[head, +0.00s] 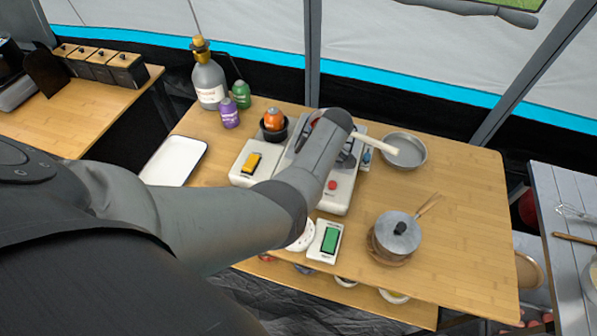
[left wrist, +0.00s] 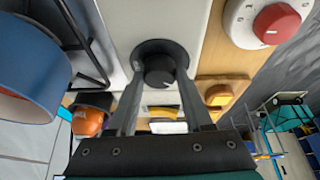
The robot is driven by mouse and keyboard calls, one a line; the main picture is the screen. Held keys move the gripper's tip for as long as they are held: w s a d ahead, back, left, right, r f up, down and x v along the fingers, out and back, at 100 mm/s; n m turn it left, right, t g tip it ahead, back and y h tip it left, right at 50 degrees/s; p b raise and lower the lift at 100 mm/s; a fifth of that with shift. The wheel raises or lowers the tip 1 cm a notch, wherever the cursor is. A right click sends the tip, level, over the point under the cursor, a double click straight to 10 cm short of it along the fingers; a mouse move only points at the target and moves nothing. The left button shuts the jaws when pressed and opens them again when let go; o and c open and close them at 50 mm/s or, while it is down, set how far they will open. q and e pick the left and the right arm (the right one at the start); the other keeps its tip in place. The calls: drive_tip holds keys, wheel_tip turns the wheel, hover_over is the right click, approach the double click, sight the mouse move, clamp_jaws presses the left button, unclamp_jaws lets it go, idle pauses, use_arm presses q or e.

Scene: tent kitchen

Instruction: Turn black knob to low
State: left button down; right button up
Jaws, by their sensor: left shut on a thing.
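The black knob (left wrist: 159,66) sits on a dark round base on the white stove panel (left wrist: 150,20) in the left wrist view. My left gripper (left wrist: 160,78) has one finger on each side of the knob and is shut on it. In the head view the white stove (head: 340,195) stands on the wooden table, and my left arm covers its middle, so the knob and fingertips are hidden there. No marking that tells the knob's setting can be read. My right gripper is not in view.
A yellow switch box (head: 252,162) and red button (head: 332,185) are near my arm. A pan (head: 404,150), a lidded pot (head: 397,234), a green-topped device (head: 329,240), bottles (head: 209,82) and a white tray (head: 173,162) stand around. The table's right side is mostly clear.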

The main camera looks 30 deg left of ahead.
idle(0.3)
use_arm(q)
drive_tip(key=shift+c, duration=1.6)
unclamp_jaws()
drive_tip(key=shift+r, duration=0.1)
drive_tip(key=p+v, duration=1.1)
drive_tip(key=v, duration=0.4)
drive_tip(key=shift+w, duration=0.1)
